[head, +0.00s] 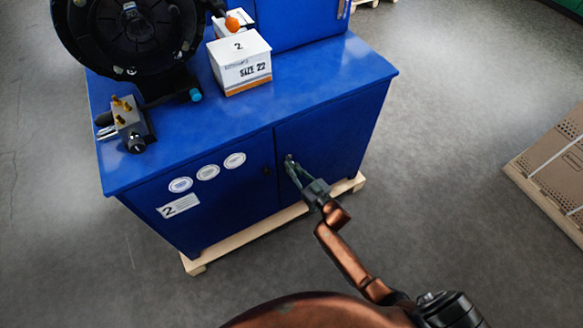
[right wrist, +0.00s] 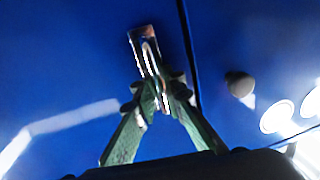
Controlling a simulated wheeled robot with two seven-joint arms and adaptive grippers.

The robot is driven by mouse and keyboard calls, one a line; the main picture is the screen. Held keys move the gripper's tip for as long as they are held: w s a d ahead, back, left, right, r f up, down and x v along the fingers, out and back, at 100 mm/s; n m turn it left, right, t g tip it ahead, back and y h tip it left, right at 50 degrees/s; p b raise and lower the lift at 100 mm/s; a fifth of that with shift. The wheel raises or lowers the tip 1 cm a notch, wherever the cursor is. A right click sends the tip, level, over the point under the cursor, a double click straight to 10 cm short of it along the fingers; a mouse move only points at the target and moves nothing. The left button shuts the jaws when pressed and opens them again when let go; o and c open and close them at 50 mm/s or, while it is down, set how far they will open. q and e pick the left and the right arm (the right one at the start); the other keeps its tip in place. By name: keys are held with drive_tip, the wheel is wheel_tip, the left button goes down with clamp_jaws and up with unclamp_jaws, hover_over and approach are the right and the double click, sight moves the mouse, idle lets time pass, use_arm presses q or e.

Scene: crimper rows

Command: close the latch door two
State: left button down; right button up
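The blue cabinet (head: 225,200) marked with a 2 has two front doors, and both look flush in the head view. The right door (head: 335,135) carries a small metal latch (head: 289,158) near the middle seam. In the right wrist view, the latch (right wrist: 145,45) is a bright plate with a narrow lever that appears to stick out. My right gripper (head: 291,165) is at this latch. Its green fingers (right wrist: 164,95) converge and look shut on the lever, hiding its lower end. My left gripper is out of view.
A dark round knob (head: 266,170) is on the left door, beside the seam. A white box (head: 241,68), a black machine (head: 135,40) and a small valve block (head: 130,125) stand on the cabinet top. Cardboard (head: 560,165) lies at right. The floor between is clear.

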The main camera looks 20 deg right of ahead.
drive_tip(key=shift+o, duration=0.3)
drive_tip(key=shift+s+d, duration=0.15)
drive_tip(key=shift+s, duration=0.05)
drive_tip(key=v, duration=1.1)
drive_tip(key=shift+s, duration=0.3)
